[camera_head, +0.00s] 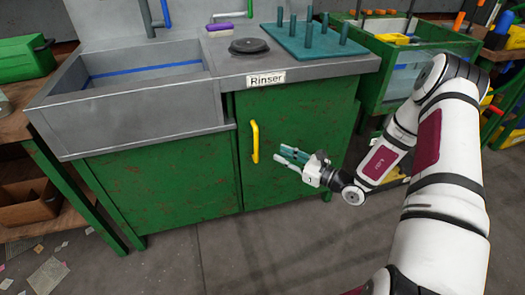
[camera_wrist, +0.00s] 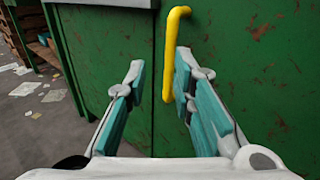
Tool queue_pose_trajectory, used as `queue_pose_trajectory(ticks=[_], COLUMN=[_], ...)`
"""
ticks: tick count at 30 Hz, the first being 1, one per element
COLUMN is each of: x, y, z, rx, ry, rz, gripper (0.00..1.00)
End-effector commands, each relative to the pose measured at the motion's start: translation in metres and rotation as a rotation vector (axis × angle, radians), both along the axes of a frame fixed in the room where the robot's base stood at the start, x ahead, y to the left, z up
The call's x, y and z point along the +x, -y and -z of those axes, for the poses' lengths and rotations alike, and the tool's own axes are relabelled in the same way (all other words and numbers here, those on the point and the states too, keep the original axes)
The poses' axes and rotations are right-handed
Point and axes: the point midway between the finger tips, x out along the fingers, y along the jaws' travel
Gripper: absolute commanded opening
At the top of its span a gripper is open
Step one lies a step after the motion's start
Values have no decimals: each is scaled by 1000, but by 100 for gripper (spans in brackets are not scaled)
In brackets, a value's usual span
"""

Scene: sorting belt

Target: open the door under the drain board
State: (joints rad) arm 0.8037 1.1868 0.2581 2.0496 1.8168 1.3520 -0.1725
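The green door (camera_head: 290,150) under the drain board (camera_head: 300,66) is shut, with a yellow vertical handle (camera_head: 255,142) near its left edge. My gripper (camera_head: 288,157) is in front of the door, just right of the handle in the head view. In the wrist view my gripper (camera_wrist: 155,85) is open, its two teal-padded fingers spread apart. The handle (camera_wrist: 172,55) shows beyond the fingertips, close to the right finger and partly overlapped by it. Nothing is between the fingers near the palm. I cannot tell whether the right finger touches the handle.
A grey sink basin (camera_head: 135,90) stands left of the drain board, above a green panel. A teal peg board (camera_head: 310,42) and a black disc (camera_head: 249,46) lie on the drain board. Green crates (camera_head: 420,55) stand at right. The floor (camera_head: 230,255) in front is clear.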

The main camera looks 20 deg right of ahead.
Motion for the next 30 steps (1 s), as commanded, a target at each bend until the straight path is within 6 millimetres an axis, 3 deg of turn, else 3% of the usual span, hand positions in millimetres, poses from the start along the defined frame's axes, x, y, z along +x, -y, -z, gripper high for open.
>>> queue_pose_trajectory(ticks=[3, 8, 24, 30], x=[2, 11, 91, 111], y=[8, 5, -50, -63], z=[18, 20, 20, 20], rx=[29, 34, 32, 31], ry=[-14, -16, -15, -16], rz=[49, 58, 54, 55], gripper=[23, 23, 23, 23])
